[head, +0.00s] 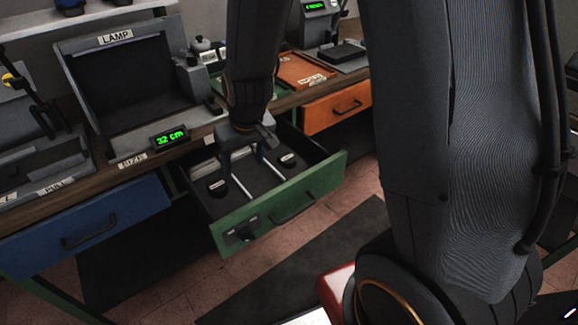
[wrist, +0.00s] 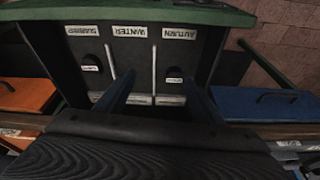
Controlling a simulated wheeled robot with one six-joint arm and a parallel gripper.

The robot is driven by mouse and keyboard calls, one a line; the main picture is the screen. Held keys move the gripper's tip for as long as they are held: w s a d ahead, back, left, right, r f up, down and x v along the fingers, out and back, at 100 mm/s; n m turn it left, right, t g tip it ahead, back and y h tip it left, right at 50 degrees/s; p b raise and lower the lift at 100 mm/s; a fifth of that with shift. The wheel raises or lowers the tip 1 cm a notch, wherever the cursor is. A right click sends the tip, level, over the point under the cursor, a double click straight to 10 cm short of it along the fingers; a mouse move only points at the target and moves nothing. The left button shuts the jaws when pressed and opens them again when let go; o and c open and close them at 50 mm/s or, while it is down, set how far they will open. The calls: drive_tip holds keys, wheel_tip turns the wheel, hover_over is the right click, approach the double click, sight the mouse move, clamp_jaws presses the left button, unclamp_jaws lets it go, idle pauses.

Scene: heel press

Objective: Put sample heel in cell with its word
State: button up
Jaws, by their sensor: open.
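The green drawer (head: 305,195) stands open and is split by two pale dividers into three cells. In the wrist view its cell labels appear upside down: SUMMER (wrist: 81,30), WINTER (wrist: 130,31) and AUTUMN (wrist: 179,33). One dark heel (wrist: 91,63) sits in the SUMMER cell and another dark heel (wrist: 174,75) in the AUTUMN cell; their small tags are too blurred to read. The WINTER cell shows no heel. My gripper (wrist: 159,78) is open and empty, its fingers spread over the drawer's inner end; it also shows in the head view (head: 250,150). I cannot tell which heel is the sample.
A blue drawer (head: 90,225) and an orange drawer (head: 338,108) flank the green one, both shut. On the bench above stand the LAMP box (head: 118,80), a green-lit display (head: 169,136) and an orange tray (head: 306,72). The floor before the drawer is clear.

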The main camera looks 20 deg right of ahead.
drive_tip(key=s+d+r+m+g, duration=0.1)
drive_tip(key=s+d+r, duration=0.2)
drive_tip(key=s, duration=0.3)
drive_tip(key=s+d+r+m+g, duration=0.1)
drive_tip(key=s+d+r, duration=0.2)
drive_tip(key=s+d, duration=0.3)
drive_tip(key=shift+s+h, duration=0.4)
drive_tip(key=shift+s, duration=0.05)
drive_tip(key=shift+c, duration=0.2)
